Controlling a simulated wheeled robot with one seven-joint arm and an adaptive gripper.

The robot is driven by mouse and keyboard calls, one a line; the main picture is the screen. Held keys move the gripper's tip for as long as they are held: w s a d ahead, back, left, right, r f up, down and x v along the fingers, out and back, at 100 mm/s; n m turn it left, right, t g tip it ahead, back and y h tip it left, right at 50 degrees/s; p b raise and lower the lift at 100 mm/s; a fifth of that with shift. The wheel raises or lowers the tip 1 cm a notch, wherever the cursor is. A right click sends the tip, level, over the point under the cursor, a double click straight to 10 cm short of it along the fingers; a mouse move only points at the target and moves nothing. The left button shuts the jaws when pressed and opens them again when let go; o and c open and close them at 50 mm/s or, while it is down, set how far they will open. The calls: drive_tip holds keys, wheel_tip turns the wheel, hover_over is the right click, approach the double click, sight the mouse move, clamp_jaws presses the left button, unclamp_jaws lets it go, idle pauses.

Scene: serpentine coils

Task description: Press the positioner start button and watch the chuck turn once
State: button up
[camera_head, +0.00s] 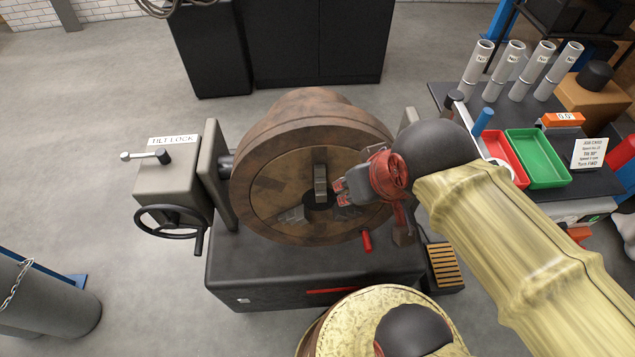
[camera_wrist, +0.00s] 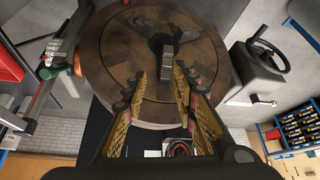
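The positioner's round brown chuck (camera_head: 318,195) faces up and toward me, with a grey jaw near its centre. It also fills the upper middle of the wrist view (camera_wrist: 125,55). The dark positioner base (camera_head: 300,275) stands below it. My gripper (camera_head: 341,192) is in front of the chuck's right side. In the wrist view my gripper (camera_wrist: 161,75) has its two fingers apart with nothing between the tips. A small panel with a red ring (camera_wrist: 178,148) shows low between the fingers. I cannot tell which part is the start button; my arm hides the positioner's right side.
The tilt-lock box (camera_head: 172,175) with its handwheel (camera_head: 170,222) is left of the chuck. A bench at the right holds a red tray (camera_head: 503,155), a green tray (camera_head: 538,157), several grey tubes and a job card (camera_head: 589,154). Open floor lies at the left.

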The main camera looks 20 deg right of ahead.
drive_tip(key=shift+c, duration=1.3)
drive_tip(key=c, duration=0.4)
clamp_jaws()
